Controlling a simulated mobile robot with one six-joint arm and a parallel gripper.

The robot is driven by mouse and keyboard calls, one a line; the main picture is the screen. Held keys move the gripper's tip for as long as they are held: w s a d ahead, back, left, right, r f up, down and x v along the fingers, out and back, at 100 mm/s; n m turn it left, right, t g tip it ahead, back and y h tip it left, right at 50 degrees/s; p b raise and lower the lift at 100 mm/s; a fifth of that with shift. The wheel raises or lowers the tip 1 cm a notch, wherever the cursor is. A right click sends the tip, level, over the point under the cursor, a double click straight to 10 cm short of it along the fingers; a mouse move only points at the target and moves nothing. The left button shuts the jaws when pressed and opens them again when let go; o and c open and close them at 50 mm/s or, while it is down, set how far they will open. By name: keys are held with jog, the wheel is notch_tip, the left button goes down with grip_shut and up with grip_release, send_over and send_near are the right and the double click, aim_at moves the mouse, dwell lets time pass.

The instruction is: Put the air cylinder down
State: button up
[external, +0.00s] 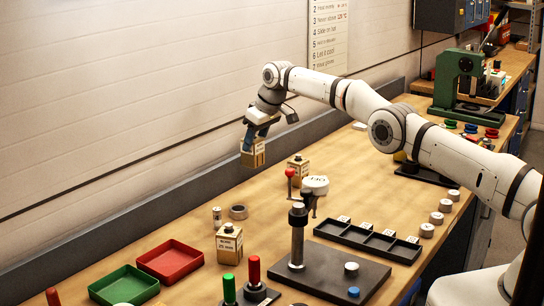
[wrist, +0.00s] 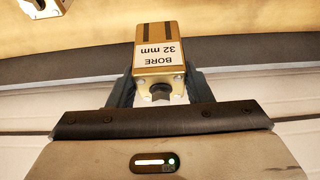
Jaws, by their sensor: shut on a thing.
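The air cylinder is a brass-coloured block with a white label. In the external view my gripper (external: 258,134) is shut on this air cylinder (external: 253,155) and holds it in the air near the back wall, over the far side of the bench. In the wrist view the air cylinder (wrist: 158,60) sits between the two fingers of my gripper (wrist: 158,92), and its label reads "BORE 32 mm". The wooden bench (external: 185,225) lies below.
A similar brass block (external: 298,168) stands below and right of my gripper, and another (external: 229,243) stands nearer the front. A press stand (external: 298,235), a black tray (external: 367,240), a red tray (external: 170,261) and a green tray (external: 124,286) are on the bench.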

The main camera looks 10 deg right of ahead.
jog(key=s+a+n+g+y+b, duration=0.1)
jog(key=s+n+g+b, duration=0.2)
jog(key=s+n+b, duration=1.35)
jog(key=shift+s+f+m+p, duration=1.1)
jog(key=shift+f+m+p, duration=0.2)
jog(key=shift+f, duration=0.3)
jog(key=shift+s+f+m+p, duration=1.15)
jog(key=shift+f+p, duration=0.2)
jog(key=shift+f, duration=0.25)
jog(key=shift+s+f+m+p, duration=1.05)
jog(key=shift+f+m+p, duration=0.3)
jog(key=shift+f, duration=0.25)
jog(key=shift+f, duration=0.1)
jog(key=shift+f, duration=0.15)
jog(key=o, duration=1.3)
